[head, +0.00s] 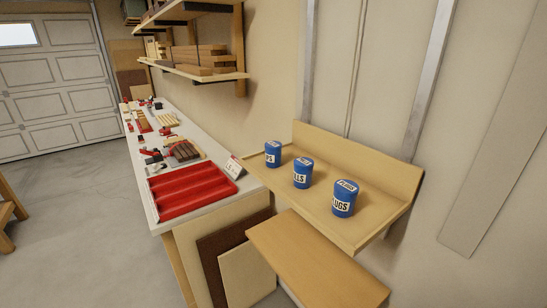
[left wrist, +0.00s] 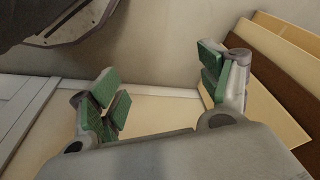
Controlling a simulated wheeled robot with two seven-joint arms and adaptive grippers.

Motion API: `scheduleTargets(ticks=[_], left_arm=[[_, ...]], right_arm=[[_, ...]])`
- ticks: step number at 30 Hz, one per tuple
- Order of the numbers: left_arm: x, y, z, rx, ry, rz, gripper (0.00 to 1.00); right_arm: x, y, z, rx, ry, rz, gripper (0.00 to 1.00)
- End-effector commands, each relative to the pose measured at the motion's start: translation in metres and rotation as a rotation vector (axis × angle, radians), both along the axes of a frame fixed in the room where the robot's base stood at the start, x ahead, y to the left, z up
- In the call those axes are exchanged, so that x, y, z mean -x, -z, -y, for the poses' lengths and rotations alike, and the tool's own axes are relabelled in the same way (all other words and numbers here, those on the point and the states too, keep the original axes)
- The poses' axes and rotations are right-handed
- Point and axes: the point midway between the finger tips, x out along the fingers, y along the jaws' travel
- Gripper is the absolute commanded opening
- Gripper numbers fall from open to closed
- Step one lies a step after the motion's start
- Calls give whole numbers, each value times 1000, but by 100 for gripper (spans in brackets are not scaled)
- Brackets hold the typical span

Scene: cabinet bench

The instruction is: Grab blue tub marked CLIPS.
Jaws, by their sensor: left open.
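Three blue tubs with white labels stand upright in a row on a small wooden shelf (head: 318,212) in the head view. The left tub (head: 273,153) shows a label ending in "PS", its first letters turned out of sight, which fits CLIPS. The middle tub (head: 302,172) shows a label ending in "LLS" or similar. The right tub (head: 344,197) reads PLUGS on its lid. My left gripper (left wrist: 160,88) shows only in the left wrist view, open and empty, its green-padded fingers wide apart. No tub is in that view. My right gripper is not in view.
A long bench (head: 205,205) holds a red tray (head: 192,190), a small sign (head: 234,167) and several tools. A lower wooden surface (head: 315,262) lies in front of the tub shelf. Boards (left wrist: 278,80) lean near my left gripper. The tub shelf has a raised back edge.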

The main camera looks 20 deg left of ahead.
Motion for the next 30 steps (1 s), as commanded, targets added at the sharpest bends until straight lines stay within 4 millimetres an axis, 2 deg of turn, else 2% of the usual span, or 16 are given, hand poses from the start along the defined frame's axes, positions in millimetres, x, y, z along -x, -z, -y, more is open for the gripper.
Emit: scheduleTargets(ticks=[11, 17, 23, 25, 30], left_arm=[[-42, -92, 1, 21, -7, 65, 78], [-67, -151, 0, 46, -3, 124, 78], [-102, -221, -3, 92, 17, 225, 78], [-119, -252, -4, 117, 32, 283, 78], [-156, -312, -7, 172, 71, 410, 78]], right_arm=[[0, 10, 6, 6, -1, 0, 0], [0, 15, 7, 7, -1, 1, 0], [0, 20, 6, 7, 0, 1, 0], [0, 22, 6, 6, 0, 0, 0], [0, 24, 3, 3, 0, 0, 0]])
